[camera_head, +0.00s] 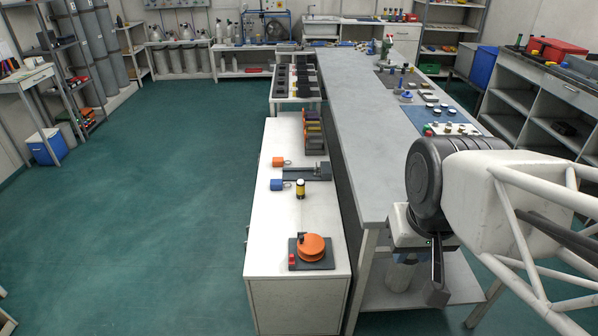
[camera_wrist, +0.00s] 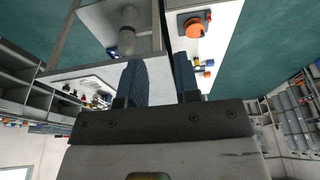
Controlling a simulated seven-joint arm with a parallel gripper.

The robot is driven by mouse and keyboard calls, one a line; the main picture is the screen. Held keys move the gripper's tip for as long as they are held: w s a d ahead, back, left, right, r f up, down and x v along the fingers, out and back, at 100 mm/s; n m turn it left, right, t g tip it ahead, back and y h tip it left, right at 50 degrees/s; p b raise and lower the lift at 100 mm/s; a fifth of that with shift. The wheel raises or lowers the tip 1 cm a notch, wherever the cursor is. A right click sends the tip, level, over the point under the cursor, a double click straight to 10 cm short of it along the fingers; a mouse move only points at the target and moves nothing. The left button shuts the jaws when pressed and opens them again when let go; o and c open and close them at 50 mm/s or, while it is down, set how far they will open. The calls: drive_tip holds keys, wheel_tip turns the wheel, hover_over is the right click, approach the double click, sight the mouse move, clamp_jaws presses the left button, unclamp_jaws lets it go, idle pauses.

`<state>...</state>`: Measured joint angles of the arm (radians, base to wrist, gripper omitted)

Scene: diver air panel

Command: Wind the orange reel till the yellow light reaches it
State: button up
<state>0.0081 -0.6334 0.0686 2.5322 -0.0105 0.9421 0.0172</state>
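The orange reel (camera_head: 311,247) sits on a dark square base at the front end of the low white cabinet, with a dark knob on top and a small red block (camera_head: 292,260) at the base's left corner. A small black and yellow cylinder (camera_head: 300,188) stands upright behind it; I cannot tell whether it is the yellow light. My gripper (camera_head: 437,275) hangs to the right of the reel, past the grey bench's front end, touching nothing. In the wrist view its two fingers (camera_wrist: 159,75) are apart and empty, and the reel (camera_wrist: 194,27) shows beyond them.
A blue panel with knobs (camera_head: 440,120) is on the bench. Green floor to the left is open.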

drive_tip(key=o, duration=0.4)
drive_tip(key=shift+c, duration=0.2)
drive_tip(key=w+a+f+n, duration=0.25)
drive_tip(key=w+n, duration=0.25)
drive_tip(key=w, duration=0.4)
drive_tip(key=w+a+f+n+g, duration=0.15)
drive_tip(key=w+f+n, duration=0.25)
drive_tip(key=w, duration=0.4)
drive_tip(key=w+a+f+n, duration=0.2)
drive_tip(key=w+f+n, duration=0.25)
drive_tip(key=w, duration=0.45)
drive_tip(key=w+a+f+n, duration=0.3)
drive_tip(key=w+f+n, duration=0.1)
drive_tip(key=f, duration=0.4)
drive_tip(key=w+a+f+n, duration=0.3)
drive_tip(key=w+f+n, duration=0.2)
drive_tip(key=w+f, duration=0.2)
drive_tip(key=w+a+f+n+g, duration=0.1)
drive_tip(key=w+a+f+n, duration=0.2)
drive_tip(key=f, duration=0.7)
drive_tip(key=shift+w+a+f+n, duration=0.15)
drive_tip(key=shift+w+n, duration=0.2)
drive_tip(key=shift+w, duration=0.3)
drive_tip(key=shift+w+a+f+n, duration=0.1)
drive_tip(key=shift+w+n, duration=0.2)
drive_tip(key=shift+w, duration=0.35)
drive_tip(key=shift+w+a+f, duration=0.15)
drive_tip(key=shift+f, duration=0.2)
